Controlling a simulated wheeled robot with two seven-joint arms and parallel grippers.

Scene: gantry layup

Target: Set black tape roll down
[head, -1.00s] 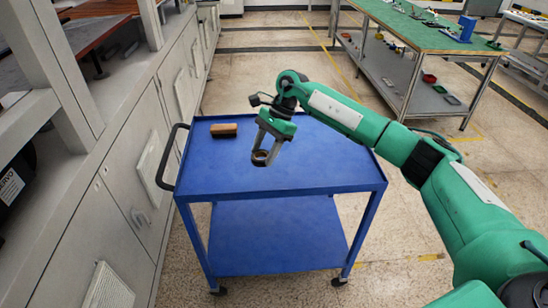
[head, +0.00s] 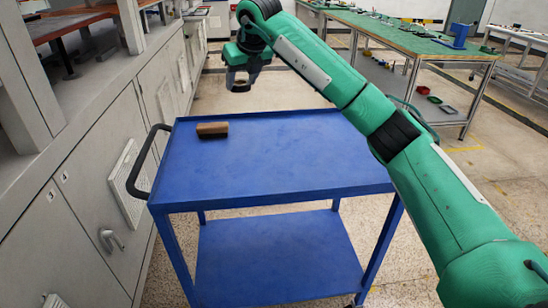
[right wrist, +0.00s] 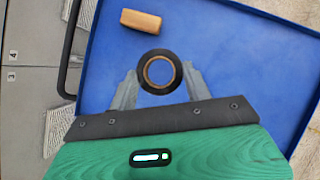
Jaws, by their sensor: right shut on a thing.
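The black tape roll (right wrist: 160,72) shows in the right wrist view as a black ring with a tan inner core, between the two fingertips. My right gripper (right wrist: 158,82) is shut on it. In the head view my right gripper (head: 240,82) appears above the far edge of the blue cart (head: 290,165), with the tape roll (head: 240,88) small and dark between its fingers. In the right wrist view the blue cart top (right wrist: 225,55) lies beneath the roll; the height gap is hard to tell. My left gripper is not in view.
A brown block (head: 212,130) lies at the left of the cart top, near the black handle (head: 150,165). The rest of the top is clear. Grey cabinets (head: 100,170) stand on the left, and a green-topped workbench (head: 420,50) stands at the back right.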

